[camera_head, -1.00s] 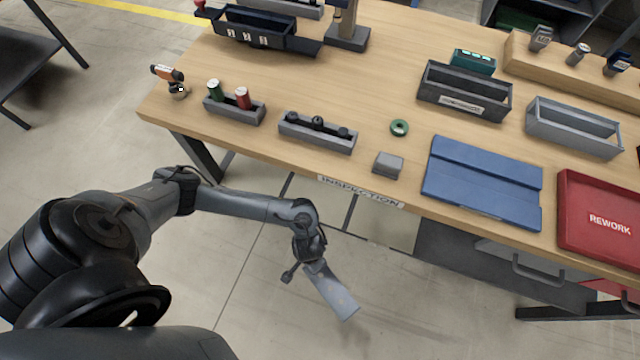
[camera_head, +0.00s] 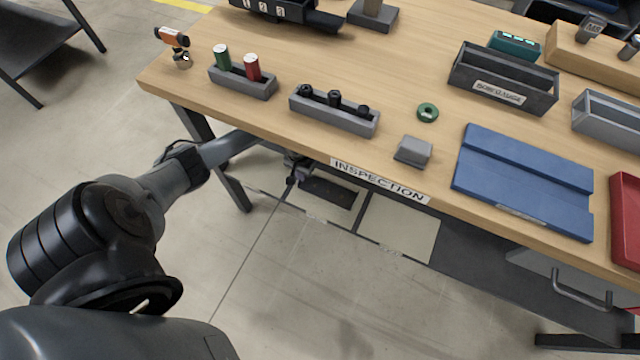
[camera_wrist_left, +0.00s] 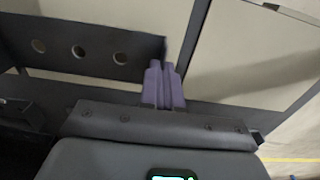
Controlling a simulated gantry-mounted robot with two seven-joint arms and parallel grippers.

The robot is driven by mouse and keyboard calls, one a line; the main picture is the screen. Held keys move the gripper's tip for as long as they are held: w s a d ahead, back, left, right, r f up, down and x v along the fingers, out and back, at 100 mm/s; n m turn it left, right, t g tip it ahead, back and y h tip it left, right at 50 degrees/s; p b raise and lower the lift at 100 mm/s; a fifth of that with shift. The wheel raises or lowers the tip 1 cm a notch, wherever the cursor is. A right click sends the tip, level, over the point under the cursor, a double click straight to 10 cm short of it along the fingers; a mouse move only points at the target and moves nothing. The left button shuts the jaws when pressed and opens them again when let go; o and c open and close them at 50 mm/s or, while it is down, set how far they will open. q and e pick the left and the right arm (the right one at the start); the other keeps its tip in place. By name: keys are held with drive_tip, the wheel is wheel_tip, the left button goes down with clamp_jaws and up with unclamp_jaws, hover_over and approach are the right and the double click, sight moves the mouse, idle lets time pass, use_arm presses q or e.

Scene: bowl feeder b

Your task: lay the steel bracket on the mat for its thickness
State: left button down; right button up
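The steel bracket (camera_head: 330,192) is a flat dark plate, seen below the table's front edge in the head view. In the left wrist view the bracket (camera_wrist_left: 80,48) shows three round holes and reaches left from the fingers. My left gripper (camera_head: 297,166) is partly hidden under the table edge. In the left wrist view its fingers (camera_wrist_left: 164,82) are close together at the bracket's right end and appear shut on it. My right gripper is out of view.
The table edge with the INSPECTION label (camera_head: 380,181) overhangs my left gripper. A grey block (camera_head: 413,151), a green ring (camera_head: 428,112) and a grey holder with black pieces (camera_head: 335,112) stand left of the mat. A red tray (camera_head: 624,225) is at its right.

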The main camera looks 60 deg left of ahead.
use_arm(q)
drive_tip(key=shift+f+b, duration=1.2)
drive_tip(key=shift+f, duration=0.25)
drive_tip(key=shift+r, duration=0.1)
drive_tip(key=shift+f, duration=0.2)
drive_tip(key=c, duration=1.4)
unclamp_jaws()
drive_tip(key=shift+o, duration=0.2)
drive_tip(key=shift+a, duration=0.1)
